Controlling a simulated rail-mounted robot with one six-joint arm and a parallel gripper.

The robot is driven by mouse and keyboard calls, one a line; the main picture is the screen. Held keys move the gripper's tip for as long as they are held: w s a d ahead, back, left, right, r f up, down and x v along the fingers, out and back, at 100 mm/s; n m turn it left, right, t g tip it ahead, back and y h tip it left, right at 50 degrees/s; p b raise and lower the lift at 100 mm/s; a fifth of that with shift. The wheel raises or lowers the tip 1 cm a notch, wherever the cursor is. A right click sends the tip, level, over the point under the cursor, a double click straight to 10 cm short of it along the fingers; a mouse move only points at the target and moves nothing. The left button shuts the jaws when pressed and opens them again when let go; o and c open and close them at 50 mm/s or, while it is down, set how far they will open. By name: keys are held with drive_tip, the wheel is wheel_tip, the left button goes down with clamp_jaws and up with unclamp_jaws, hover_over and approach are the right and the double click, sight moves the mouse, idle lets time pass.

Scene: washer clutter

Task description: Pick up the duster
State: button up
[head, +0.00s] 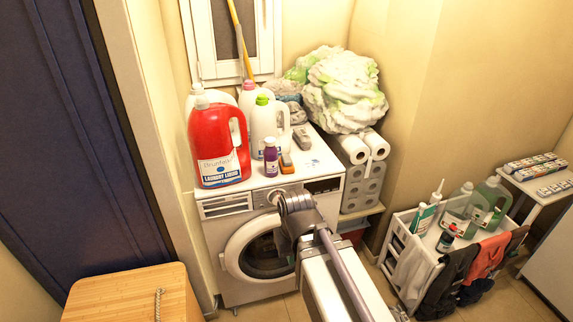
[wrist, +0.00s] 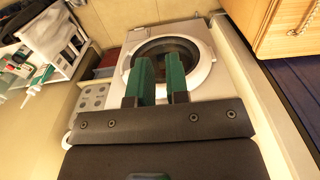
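A long thin yellow stick (head: 240,40) leans upright against the window behind the bottles on the washing machine. It may be the duster's handle, but its lower end is hidden by the bottles, so I cannot tell. No duster shows in the wrist view. My gripper (wrist: 160,68) has two green fingers with a narrow gap between them and nothing held. It faces the front of the washing machine (wrist: 200,45), near the round door. In the head view my arm is in front of the machine, and the fingers cannot be made out.
A red detergent jug (head: 215,145), white jugs, a purple bottle (head: 270,155) and small items crowd the machine top. A fluffy white-green bundle (head: 345,90) sits above toilet rolls (head: 365,150). A white rack (head: 405,240) stands right, a wooden box (head: 125,295) left.

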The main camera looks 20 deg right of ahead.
drive_tip(key=o, duration=1.6)
drive_tip(key=shift+c, duration=0.2)
